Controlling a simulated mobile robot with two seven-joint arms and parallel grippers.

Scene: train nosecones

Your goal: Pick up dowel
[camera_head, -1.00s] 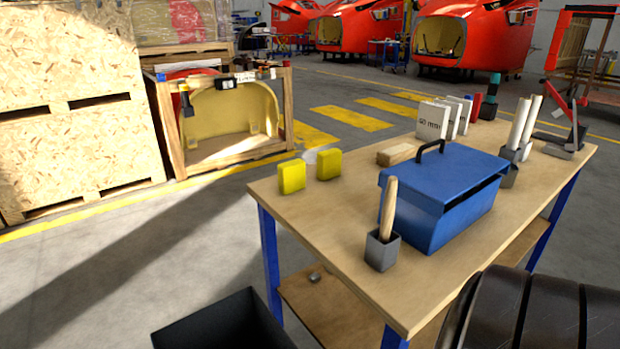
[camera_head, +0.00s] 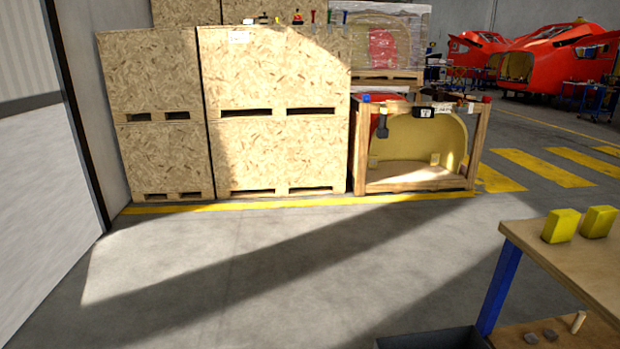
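A short pale wooden peg (camera_head: 578,321), which looks like a dowel, stands on the table's lower shelf (camera_head: 560,340) at the bottom right. Two small dark grey pieces (camera_head: 541,337) lie to its left on the shelf. The tabletop (camera_head: 590,268) shows only its left corner. The thicker dowel in a grey holder, seen earlier on the tabletop, is outside the view. Neither of my grippers is in view.
Two yellow blocks (camera_head: 579,225) stand on the tabletop corner. A dark bin (camera_head: 430,339) is at the bottom edge, left of the blue table leg (camera_head: 499,288). Wooden crates (camera_head: 275,100) and an open wooden frame (camera_head: 420,182) stand behind. The grey floor between is clear.

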